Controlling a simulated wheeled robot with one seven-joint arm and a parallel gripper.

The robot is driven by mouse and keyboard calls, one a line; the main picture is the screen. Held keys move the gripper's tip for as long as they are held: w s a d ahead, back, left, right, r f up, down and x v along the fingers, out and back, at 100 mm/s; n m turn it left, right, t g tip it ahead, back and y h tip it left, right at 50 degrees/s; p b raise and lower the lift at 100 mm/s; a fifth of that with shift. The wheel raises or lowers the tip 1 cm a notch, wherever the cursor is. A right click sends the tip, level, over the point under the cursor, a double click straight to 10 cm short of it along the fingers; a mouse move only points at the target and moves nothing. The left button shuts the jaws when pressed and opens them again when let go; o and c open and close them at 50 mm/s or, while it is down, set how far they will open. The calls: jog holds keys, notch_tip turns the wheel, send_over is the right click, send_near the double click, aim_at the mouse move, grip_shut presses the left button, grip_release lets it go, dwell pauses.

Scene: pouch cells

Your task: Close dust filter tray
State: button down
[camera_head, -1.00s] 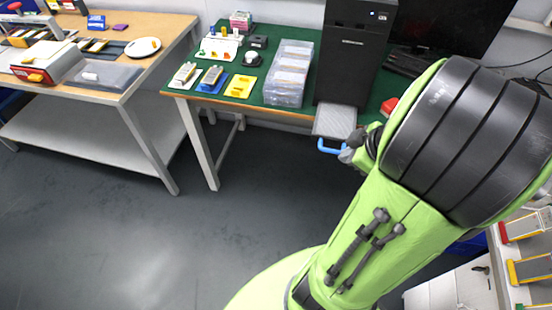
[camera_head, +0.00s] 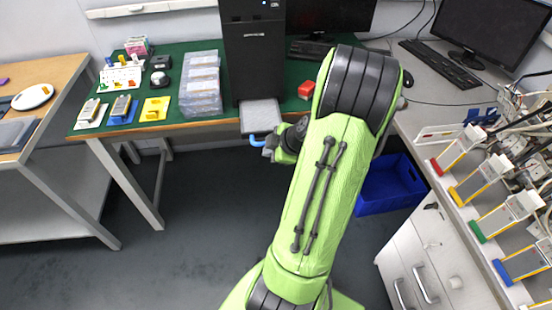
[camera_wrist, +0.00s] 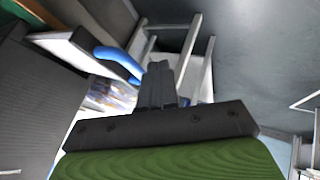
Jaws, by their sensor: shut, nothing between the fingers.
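The black computer tower (camera_head: 254,55) stands on the green-topped table. The dust filter tray (camera_head: 261,117), a grey mesh panel, sticks out from under the tower past the table's front edge. Its blue handle (camera_head: 257,141) is at the front end. My gripper (camera_head: 270,150) is just right of the handle in the head view, partly hidden by its own wrist. In the wrist view my gripper's fingers (camera_wrist: 159,78) are shut and empty, and the blue handle (camera_wrist: 118,60) shows beside them at upper left. I cannot tell whether fingers and handle touch.
Clear plastic boxes (camera_head: 201,85) stand left of the tower. A red object (camera_head: 306,90) lies to its right. A blue crate (camera_head: 390,186) is on the floor at right, beside white drawers (camera_head: 430,245). The floor in front of the table is open.

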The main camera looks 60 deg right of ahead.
aim_at(259, 112)
jog(key=shift+w+d+r, duration=0.1)
jog(key=shift+w+d, duration=0.25)
jog(key=shift+d, duration=0.1)
jog(key=w+d, duration=0.3)
jog(key=d, duration=0.1)
jog(key=w+d, duration=0.7)
jog(key=d, duration=0.1)
jog(key=shift+w+d, duration=0.1)
jog(key=shift+w, duration=0.3)
jog(key=shift+r, duration=0.1)
jog(key=shift+w+d, duration=0.1)
